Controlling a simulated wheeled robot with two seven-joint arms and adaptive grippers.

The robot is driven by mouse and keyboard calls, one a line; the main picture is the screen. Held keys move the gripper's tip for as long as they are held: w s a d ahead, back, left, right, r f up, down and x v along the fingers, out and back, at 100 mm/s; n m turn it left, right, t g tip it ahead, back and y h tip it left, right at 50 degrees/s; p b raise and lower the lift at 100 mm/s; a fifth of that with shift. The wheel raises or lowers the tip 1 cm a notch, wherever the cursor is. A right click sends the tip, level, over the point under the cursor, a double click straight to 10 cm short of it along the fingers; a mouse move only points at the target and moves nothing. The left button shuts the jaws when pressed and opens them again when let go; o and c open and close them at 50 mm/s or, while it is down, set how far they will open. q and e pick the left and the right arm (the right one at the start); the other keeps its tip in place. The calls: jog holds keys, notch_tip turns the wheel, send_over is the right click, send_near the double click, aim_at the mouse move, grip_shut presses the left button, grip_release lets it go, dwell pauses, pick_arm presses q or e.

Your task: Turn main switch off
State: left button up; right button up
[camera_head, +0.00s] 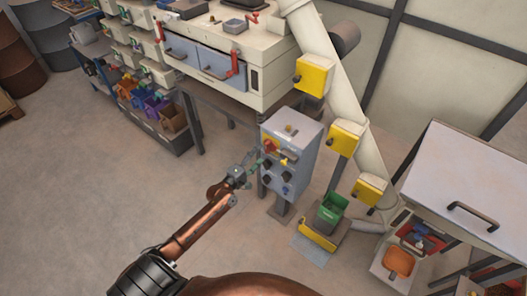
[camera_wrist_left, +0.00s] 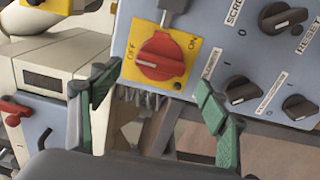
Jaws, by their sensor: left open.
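The main switch is a red rotary knob on a yellow plate marked OFF and ON. In the left wrist view the red knob (camera_wrist_left: 160,57) is at the upper middle, its grip bar lying roughly sideways with a slight tilt. In the head view the knob (camera_head: 270,146) is on the front of the grey control box (camera_head: 296,135). My left gripper (camera_head: 250,165) is in front of the box. In the left wrist view its green-padded fingers (camera_wrist_left: 158,100) are spread apart, below and to either side of the knob, with nothing between them. My right gripper is not in view.
Several black knobs (camera_wrist_left: 283,18) sit right of the red one on the same panel. A white machine (camera_head: 215,60) stands behind left. Yellow boxes (camera_head: 313,76) line a sloping pipe. A green bin (camera_head: 332,208) stands right of the control box. The floor at left is clear.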

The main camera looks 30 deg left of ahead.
pick_arm(q)
jog(key=s, duration=0.7)
jog(key=shift+s+a, duration=0.3)
jog(key=shift+s, duration=0.05)
dwell(1.4)
